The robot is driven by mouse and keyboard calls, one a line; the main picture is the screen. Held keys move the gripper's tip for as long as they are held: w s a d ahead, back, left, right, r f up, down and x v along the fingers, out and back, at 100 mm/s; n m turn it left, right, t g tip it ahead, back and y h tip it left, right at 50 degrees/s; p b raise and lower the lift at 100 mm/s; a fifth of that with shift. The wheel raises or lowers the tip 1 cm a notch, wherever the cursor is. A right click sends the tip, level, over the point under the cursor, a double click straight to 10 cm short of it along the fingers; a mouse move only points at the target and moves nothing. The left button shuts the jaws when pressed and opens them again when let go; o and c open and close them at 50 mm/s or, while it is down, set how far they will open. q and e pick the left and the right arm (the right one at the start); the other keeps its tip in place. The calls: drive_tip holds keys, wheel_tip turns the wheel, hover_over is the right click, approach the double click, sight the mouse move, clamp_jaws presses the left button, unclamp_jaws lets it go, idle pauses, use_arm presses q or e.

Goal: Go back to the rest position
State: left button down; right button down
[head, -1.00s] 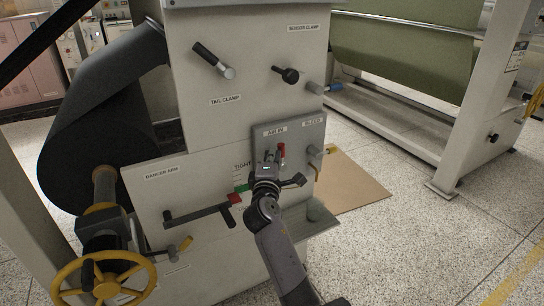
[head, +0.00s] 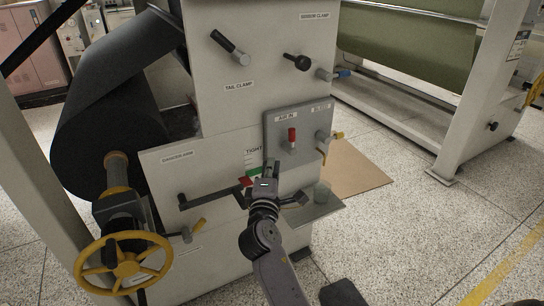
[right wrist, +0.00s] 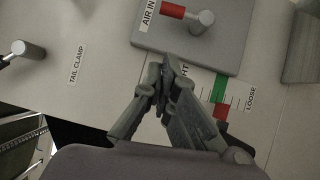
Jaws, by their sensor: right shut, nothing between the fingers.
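My right gripper (head: 271,165) is in front of the white machine, just below and left of the red-handled AIR IN lever (head: 292,138). The lever's handle points up in the head view. In the right wrist view my right gripper's fingertips (right wrist: 165,75) are together with nothing between them. They lie over the lower edge of the grey valve panel (right wrist: 215,50), apart from the red lever (right wrist: 185,14). The gripper partly covers the TIGHT–LOOSE gauge. My left gripper is not in view.
The white machine (head: 225,165) carries a dancer arm bar (head: 210,197), a tail clamp handle (head: 228,46), a sensor clamp knob (head: 297,62) and a bleed valve (head: 325,137). A yellow handwheel (head: 125,265) stands at lower left. Speckled floor (head: 400,240) is clear at right.

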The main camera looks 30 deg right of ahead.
drive_tip(key=shift+s+a, duration=0.2)
drive_tip(key=shift+s, duration=0.1)
